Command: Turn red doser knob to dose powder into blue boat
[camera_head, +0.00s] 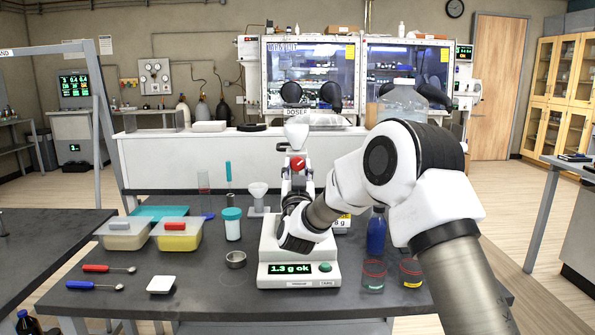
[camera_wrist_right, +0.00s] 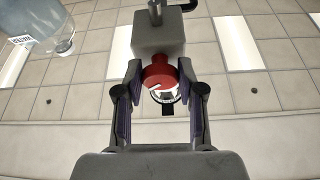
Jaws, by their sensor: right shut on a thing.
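The doser (camera_head: 297,133) stands behind the balance, with a white funnel-shaped top and a label above. Its red knob (camera_head: 298,163) faces me. My right gripper (camera_head: 298,174) reaches up to it from below and is shut on it. In the right wrist view the red knob (camera_wrist_right: 158,72) sits between the two fingers, under the grey doser body (camera_wrist_right: 158,32). The white balance (camera_head: 299,272) reads "1.3 g ok" in green. I cannot make out the blue boat; my right wrist and forearm cover much of the balance's top. My left gripper is not in view.
Left of the balance are a small metal cup (camera_head: 235,259), a teal-lidded jar (camera_head: 232,225), two lidded tubs (camera_head: 176,235) and two scoops (camera_head: 98,285). The front left table is mostly clear.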

